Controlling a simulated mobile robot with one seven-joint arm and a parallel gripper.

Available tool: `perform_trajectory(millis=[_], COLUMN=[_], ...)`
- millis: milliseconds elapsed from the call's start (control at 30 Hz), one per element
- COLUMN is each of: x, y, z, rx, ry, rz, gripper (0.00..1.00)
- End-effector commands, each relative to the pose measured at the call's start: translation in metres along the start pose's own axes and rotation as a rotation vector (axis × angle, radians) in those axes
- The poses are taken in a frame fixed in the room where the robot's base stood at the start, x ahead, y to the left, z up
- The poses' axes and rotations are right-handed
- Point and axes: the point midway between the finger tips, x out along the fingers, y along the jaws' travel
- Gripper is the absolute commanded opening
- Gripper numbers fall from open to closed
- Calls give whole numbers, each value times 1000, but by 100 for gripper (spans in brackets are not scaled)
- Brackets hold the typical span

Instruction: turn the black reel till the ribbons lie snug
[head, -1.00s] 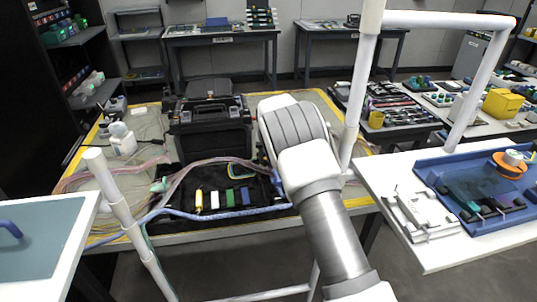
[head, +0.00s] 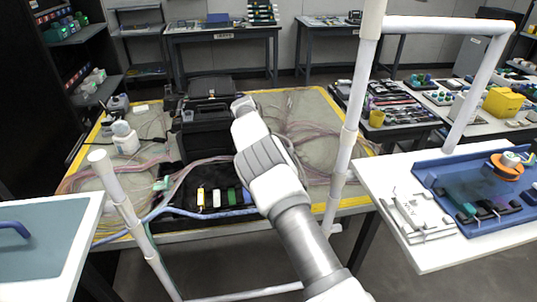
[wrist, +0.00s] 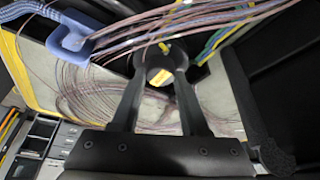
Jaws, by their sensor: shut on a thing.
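In the wrist view the black reel (wrist: 153,60), a dark round piece with a yellow label, sits between the fingertips of my gripper (wrist: 161,72). The fingers are closed on its two sides. Thin pink and purple ribbons (wrist: 190,22) run across just beyond the reel. Looser loops of ribbon (wrist: 85,95) spread over the table to the left. In the head view, ribbon coils lie at the table's left (head: 88,178) and right (head: 305,130). My arm hides the gripper and the reel there. I cannot tell how tight the ribbons lie.
A blue holder (wrist: 72,38) with a blue sleeve is close by in the wrist view. A black case (head: 205,120) stands on the yellow-edged table (head: 160,237). White rails (head: 352,130) and a side table with a blue tray (head: 450,160) flank my arm.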

Motion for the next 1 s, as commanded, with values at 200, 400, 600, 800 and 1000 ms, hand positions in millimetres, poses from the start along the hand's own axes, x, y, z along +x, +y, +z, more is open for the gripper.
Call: perform_trajectory(millis=[200,400,600,800,1000], x=[0,0,0,0,0], y=[0,-1,0,0,0], z=[-1,0,0,0,1], rx=[79,124,164,195,220], ry=[-1,-2,-3,-2,-4], rz=[31,50,66,81,92], gripper=[0,0,0,0,0])
